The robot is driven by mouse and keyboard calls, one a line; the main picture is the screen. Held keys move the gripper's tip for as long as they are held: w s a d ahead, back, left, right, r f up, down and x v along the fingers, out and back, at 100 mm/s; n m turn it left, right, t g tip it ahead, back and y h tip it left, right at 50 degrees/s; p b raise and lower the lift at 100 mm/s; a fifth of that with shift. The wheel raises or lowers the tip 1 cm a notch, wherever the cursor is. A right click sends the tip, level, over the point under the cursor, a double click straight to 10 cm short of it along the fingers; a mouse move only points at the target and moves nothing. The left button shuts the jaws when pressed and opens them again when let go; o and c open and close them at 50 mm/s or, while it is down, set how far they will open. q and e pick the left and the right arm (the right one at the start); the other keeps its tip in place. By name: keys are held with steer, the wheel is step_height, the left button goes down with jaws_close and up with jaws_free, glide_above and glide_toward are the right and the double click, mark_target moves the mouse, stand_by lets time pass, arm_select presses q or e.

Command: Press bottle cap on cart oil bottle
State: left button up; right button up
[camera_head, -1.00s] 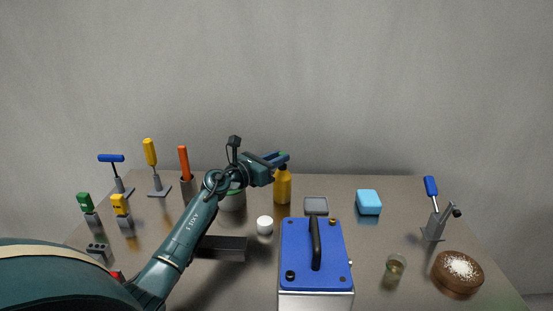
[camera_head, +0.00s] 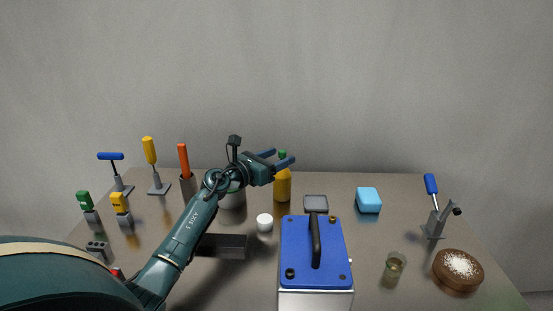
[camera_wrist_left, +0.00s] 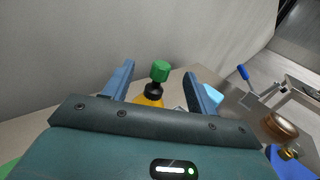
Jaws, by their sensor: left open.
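The yellow oil bottle (camera_head: 283,185) stands upright at the back middle of the table. A green cap (camera_head: 283,155) tops it; in the left wrist view the green cap (camera_wrist_left: 160,71) sits above a black neck on the yellow bottle (camera_wrist_left: 150,97). My left gripper (camera_head: 283,158) is open, with its two blue fingers on either side of the cap in the head view. In the left wrist view the cap shows between the open fingers (camera_wrist_left: 158,80), with a gap on each side. I cannot tell if the cap is fully seated. My right gripper is not in view.
A blue-topped machine (camera_head: 298,245) with a black handle stands in front of the bottle. A white round piece (camera_head: 265,222), a light-blue block (camera_head: 368,200) and a grey pad (camera_head: 316,203) lie nearby. Tools on stands, including a yellow-handled one (camera_head: 150,150), are at left.

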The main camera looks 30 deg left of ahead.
arm_select(q)
steer(key=shift+s, duration=0.1)
stand_by(0.3)
steer(key=shift+p+v, duration=0.4)
steer(key=shift+v, duration=1.65)
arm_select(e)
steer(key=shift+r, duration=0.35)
arm_select(q)
steer(key=shift+s, duration=0.1)
step_height(320, 180, up, 10)
steer(key=p, duration=0.9)
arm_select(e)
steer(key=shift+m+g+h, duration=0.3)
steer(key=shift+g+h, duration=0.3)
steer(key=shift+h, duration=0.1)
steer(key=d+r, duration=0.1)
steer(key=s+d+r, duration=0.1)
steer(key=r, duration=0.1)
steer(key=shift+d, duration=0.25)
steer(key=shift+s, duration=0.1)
